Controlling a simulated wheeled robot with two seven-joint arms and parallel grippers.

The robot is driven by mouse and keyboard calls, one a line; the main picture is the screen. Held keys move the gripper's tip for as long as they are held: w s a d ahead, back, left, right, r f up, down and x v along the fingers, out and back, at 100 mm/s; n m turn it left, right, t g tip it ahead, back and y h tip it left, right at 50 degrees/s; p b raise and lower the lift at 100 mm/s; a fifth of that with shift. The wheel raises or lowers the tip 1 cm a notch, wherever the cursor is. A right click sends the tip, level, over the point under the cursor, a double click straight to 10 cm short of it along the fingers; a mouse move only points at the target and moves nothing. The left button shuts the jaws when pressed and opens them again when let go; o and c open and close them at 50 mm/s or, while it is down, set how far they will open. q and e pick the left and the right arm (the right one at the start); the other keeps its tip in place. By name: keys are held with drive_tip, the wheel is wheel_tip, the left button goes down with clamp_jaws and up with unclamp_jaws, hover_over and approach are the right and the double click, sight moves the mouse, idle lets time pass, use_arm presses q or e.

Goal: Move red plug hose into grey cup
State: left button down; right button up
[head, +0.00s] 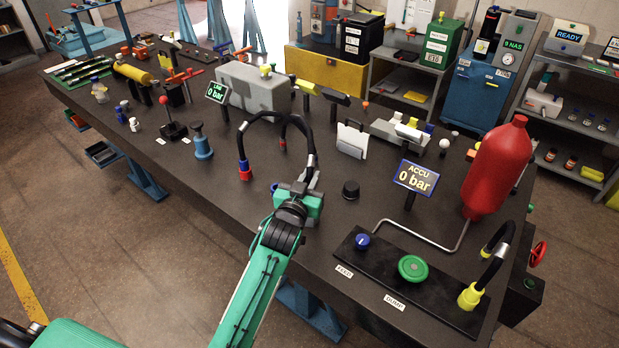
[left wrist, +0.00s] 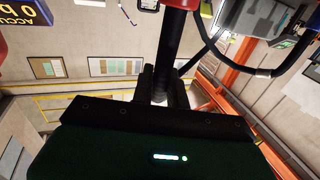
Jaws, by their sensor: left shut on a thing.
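My left gripper (head: 300,192) is shut on a black hose (head: 268,115) above the middle of the bench. The hose arcs up and left from the gripper, beside a metal sleeve. Its left end comes down to a red piece (head: 245,173) with a blue band. A thinner black arc behind it ends in a small red tip (head: 283,143). In the left wrist view, the gripper (left wrist: 165,88) closes around a dark rod-like piece with red at the top edge. A dark round cup-like piece (head: 351,190) stands right of the gripper; I cannot tell whether it is the grey cup.
A red accumulator (head: 497,168) and a black panel (head: 408,283) with a blue knob, green knob and yellow-ended hose stand at the right. A blue stand (head: 203,142) and a red-knobbed lever (head: 172,120) are left. The ACCU display (head: 415,177) rises behind the panel.

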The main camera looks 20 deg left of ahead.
use_arm(q)
drive_tip(key=shift+f+b, duration=0.4)
drive_tip(key=shift+f, duration=0.3)
drive_tip(key=c, duration=1.3)
unclamp_jaws()
drive_tip(key=shift+s, duration=0.1)
drive_tip(key=s+b, duration=0.3)
drive_tip(key=s, duration=1)
drive_tip(key=shift+s, duration=0.3)
drive_tip(key=shift+a, duration=0.1)
